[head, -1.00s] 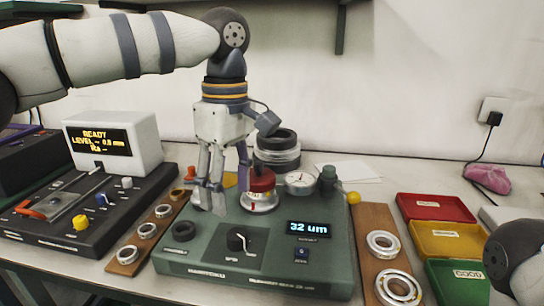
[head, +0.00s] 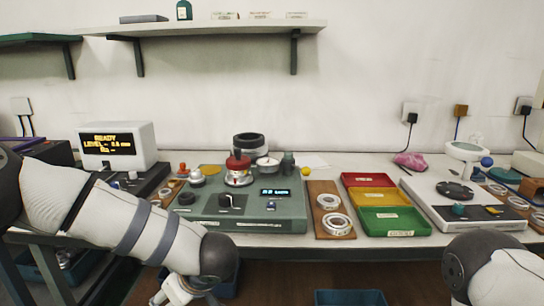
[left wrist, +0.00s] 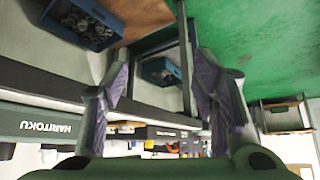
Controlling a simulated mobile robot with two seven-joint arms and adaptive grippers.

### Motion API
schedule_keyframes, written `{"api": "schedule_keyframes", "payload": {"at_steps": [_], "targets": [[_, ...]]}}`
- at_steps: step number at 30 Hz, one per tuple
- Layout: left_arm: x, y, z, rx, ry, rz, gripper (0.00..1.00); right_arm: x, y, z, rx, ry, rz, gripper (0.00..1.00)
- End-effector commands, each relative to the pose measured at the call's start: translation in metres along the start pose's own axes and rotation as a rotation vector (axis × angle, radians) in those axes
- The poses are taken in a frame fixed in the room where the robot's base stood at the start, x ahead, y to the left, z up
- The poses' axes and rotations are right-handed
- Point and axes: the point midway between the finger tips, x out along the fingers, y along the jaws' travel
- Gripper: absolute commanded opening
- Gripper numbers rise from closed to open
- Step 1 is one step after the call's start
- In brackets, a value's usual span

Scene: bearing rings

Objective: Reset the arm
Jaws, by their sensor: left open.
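My left arm comes in from the left in the head view and bends down in front of the bench. My left gripper (head: 180,290) hangs low below the bench's front edge, partly cut off by the picture's bottom. In the left wrist view its two fingers (left wrist: 165,95) stand apart with nothing between them. The green measuring device (head: 250,210) with its red-topped part (head: 238,170) stands on the bench, apart from the gripper. My right arm shows at the lower right of the head view, but its gripper is out of view.
Boards with bearing rings (head: 333,224) and red, yellow and green trays (head: 395,222) lie on the bench. A display unit (head: 118,146) is at left, a pale turntable device (head: 465,205) at right. Blue bins (head: 350,298) are below. A wall shelf (head: 210,29) is above.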

Motion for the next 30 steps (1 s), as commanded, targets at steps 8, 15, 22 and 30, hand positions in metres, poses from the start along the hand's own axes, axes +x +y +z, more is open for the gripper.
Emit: {"api": "schedule_keyframes", "payload": {"at_steps": [8,15,22,30], "targets": [[0.076,-0.155,0.193,0.629,-0.257,0.293,0.54,-0.001,0.0,0.002,0.0,-0.004,0.0,0.4],[0.033,-0.313,0.264,0.876,-0.684,0.237,0.54,-0.001,0.0,0.001,0.0,-0.003,0.0,0.4],[0.015,-0.349,0.271,0.915,-0.787,0.205,0.54,-0.001,0.0,0.002,0.0,-0.003,0.0,0.4],[0.016,-0.347,0.27,0.914,-0.782,0.207,0.54,-0.001,0.0,0.002,0.0,-0.003,0.0,0.4]]}}
